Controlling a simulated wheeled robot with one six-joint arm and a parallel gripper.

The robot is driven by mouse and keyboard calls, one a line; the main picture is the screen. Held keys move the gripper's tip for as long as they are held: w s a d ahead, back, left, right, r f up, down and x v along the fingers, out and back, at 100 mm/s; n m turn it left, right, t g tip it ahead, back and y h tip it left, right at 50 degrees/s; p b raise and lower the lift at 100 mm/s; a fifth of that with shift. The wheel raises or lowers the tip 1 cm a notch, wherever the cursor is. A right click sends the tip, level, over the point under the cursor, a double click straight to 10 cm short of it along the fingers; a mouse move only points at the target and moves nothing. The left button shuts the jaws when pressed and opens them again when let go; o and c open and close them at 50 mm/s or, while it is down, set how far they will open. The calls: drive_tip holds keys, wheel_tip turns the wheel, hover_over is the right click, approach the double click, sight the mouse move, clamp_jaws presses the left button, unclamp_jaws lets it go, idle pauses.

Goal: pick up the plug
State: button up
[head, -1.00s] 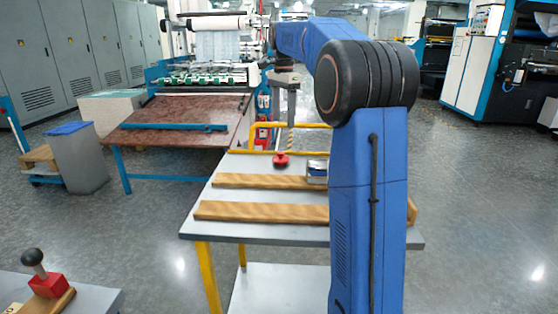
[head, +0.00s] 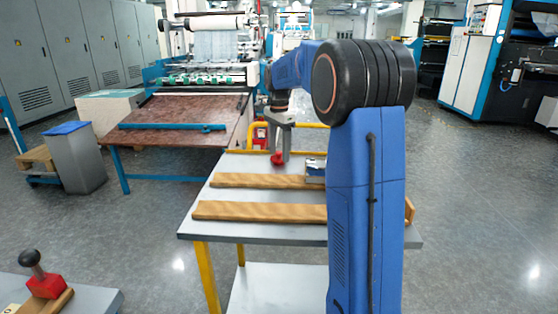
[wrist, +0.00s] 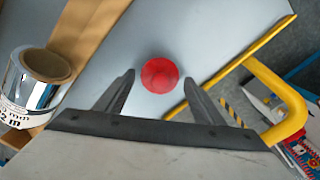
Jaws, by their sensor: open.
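The red plug (head: 277,159) stands on the grey table top near its back edge. In the wrist view it is a round red shape (wrist: 160,75) seen from above, showing between and just beyond my fingertips. My gripper (head: 281,155) points down over the plug, with its jaws apart on either side of it in the wrist view. I cannot tell whether the fingers touch it. The fingertips partly cover the plug in the head view.
Two wooden strips (head: 250,211) lie across the grey table (head: 215,233). A silver foil roll (wrist: 35,75) with a label stands by the back strip. A yellow rail (wrist: 290,105) runs beyond the table edge. A black-knobbed red block (head: 46,285) sits front left, well apart.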

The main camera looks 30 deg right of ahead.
drive_tip(key=shift+f, duration=0.7)
drive_tip(key=shift+c, duration=0.7)
drive_tip(key=c, duration=0.7)
drive_tip(key=shift+r, duration=0.1)
drive_tip(key=shift+c, duration=0.2)
